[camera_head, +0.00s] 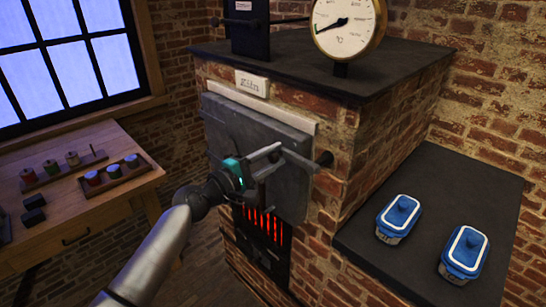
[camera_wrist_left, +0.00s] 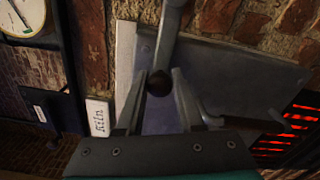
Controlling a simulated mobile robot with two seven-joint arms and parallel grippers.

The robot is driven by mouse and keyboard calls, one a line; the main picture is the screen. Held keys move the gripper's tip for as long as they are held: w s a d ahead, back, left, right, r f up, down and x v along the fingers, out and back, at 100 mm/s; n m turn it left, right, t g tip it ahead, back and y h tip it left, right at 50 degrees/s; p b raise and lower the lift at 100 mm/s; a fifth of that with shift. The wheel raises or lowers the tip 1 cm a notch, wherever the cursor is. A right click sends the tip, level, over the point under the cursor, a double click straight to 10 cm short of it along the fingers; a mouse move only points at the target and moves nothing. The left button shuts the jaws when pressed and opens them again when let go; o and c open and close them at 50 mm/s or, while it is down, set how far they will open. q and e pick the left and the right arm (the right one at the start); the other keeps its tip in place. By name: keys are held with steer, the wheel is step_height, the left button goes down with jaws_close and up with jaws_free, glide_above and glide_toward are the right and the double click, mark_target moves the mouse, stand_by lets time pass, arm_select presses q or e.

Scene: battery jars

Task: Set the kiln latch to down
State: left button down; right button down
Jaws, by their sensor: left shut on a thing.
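The kiln (camera_head: 330,190) is a brick block with a grey metal door (camera_head: 228,125) and a "Kiln" label (camera_head: 252,84). The kiln latch (camera_head: 300,160) is a grey lever at the door's right edge. It points left across the door, close to level, tilted slightly. My left gripper (camera_head: 268,162) is at its free end. In the left wrist view the latch (camera_wrist_left: 172,35) ends in a dark round knob (camera_wrist_left: 160,83) between the fingers of my left gripper (camera_wrist_left: 158,95), which is shut on it. My right gripper is out of view.
A door handle (camera_wrist_left: 240,121) is beside the fingers. Glowing orange bars (camera_head: 262,224) are below the door. A round gauge (camera_head: 346,25) stands on top. Two blue-lidded jars (camera_head: 464,252) stand on the dark right ledge (camera_head: 430,178). A wooden bench (camera_head: 100,205) with spools is left.

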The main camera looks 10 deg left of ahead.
arm_select(q)
steer(key=c, duration=0.5)
jaws_free()
steer(key=shift+f, duration=0.1)
steer(key=shift+c, duration=0.2)
steer(key=b+v, duration=0.1)
steer(key=v, duration=1.4)
steer(key=shift+b, duration=0.35)
steer(key=shift+s+a, duration=0.1)
steer(key=shift+s, duration=0.05)
